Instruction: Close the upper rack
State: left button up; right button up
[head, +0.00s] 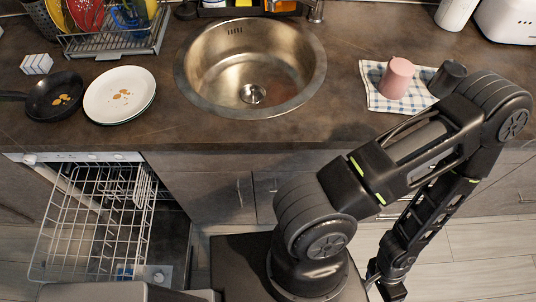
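A white wire rack (97,215) is pulled out from the open dishwasher under the counter at the lower left. It appears empty, and it looks like the upper rack. The dishwasher's inside below it is dark and partly hidden by the wires. My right gripper (377,284) hangs low at the bottom, right of centre, far to the right of the rack and touching nothing that I can see. Its fingers are small and dark, so their opening is unclear. My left gripper is not in view.
The counter (225,133) runs above the dishwasher. It carries a round sink (225,70), a black pan (50,97), a white plate (119,88), a dish drainer (115,42), and a pink cup (397,77) on a checked cloth (373,73). Closed cabinets (210,195) stand right of the dishwasher.

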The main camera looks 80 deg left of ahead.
aim_at(42, 264)
jog(key=k+l, duration=0.1)
jog(key=l, duration=0.35)
jog(key=k+l, duration=0.15)
jog(key=l, duration=0.3)
jog(key=u, duration=4.85)
